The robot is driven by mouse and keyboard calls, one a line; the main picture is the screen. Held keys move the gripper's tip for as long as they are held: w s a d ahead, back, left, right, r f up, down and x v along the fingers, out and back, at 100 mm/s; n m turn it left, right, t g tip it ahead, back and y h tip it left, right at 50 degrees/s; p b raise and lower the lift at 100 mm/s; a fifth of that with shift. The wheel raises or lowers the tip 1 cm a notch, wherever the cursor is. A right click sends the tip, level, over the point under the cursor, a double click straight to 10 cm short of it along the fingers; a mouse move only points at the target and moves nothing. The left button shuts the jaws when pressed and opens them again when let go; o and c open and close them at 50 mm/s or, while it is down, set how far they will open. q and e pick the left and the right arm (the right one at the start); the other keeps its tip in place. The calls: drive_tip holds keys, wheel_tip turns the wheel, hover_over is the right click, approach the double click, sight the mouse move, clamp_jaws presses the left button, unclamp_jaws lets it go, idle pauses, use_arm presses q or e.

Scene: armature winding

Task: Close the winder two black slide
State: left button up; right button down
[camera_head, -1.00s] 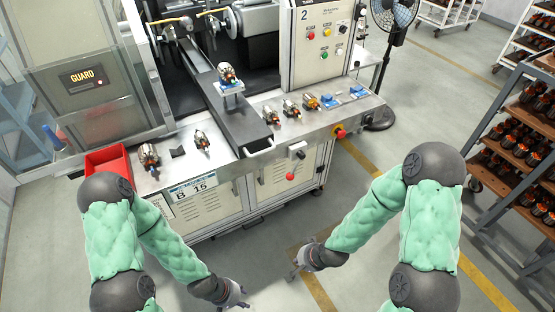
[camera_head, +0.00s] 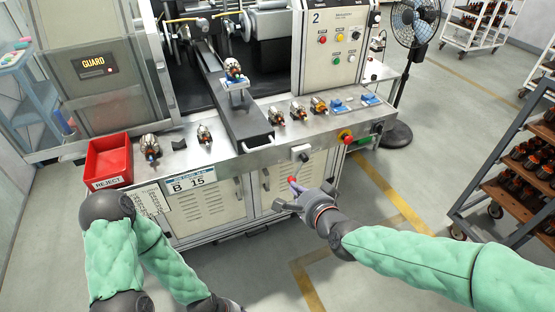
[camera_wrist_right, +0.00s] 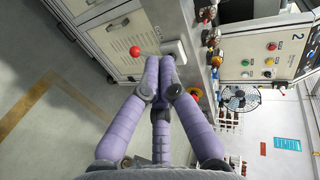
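The black slide (camera_head: 247,122) of winder 2 is a long dark rail. It sticks out of the machine towards the table's front edge. I see no contact. My left arm ends at the bottom edge, its gripper mostly cut off.
A red reject bin (camera_head: 107,160) and several armatures stand on the steel table (camera_head: 222,150). A red emergency button (camera_head: 346,137) is at the table's right corner. A fan (camera_head: 413,25) and a rack (camera_head: 500,190) stand at right. The floor before the cabinet is clear.

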wheel_tip(320, 180, up, 6)
drive_tip(key=s+m+t+y, duration=0.1)
drive_tip(key=s+m+t, duration=0.1)
use_arm(q)
drive_tip(key=shift+s+d+f+b, duration=0.1)
drive_tip(key=shift+s+f+b, duration=0.05)
drive_tip(key=shift+f+b, duration=0.5)
drive_tip(key=shift+s+d+f+b, duration=0.1)
drive_tip(key=shift+s+f+b, duration=0.05)
drive_tip(key=shift+f+b, duration=0.5)
drive_tip(key=shift+s+d+f+b, duration=0.1)
drive_tip(key=shift+s+f+b, duration=0.05)
drive_tip(key=shift+f+b, duration=0.45)
use_arm(e)
drive_tip(key=x, duration=1.4)
drive_tip(key=shift+f, duration=0.2)
use_arm(q)
drive_tip(key=shift+f, duration=0.15)
use_arm(e)
drive_tip(key=shift+w, duration=0.25)
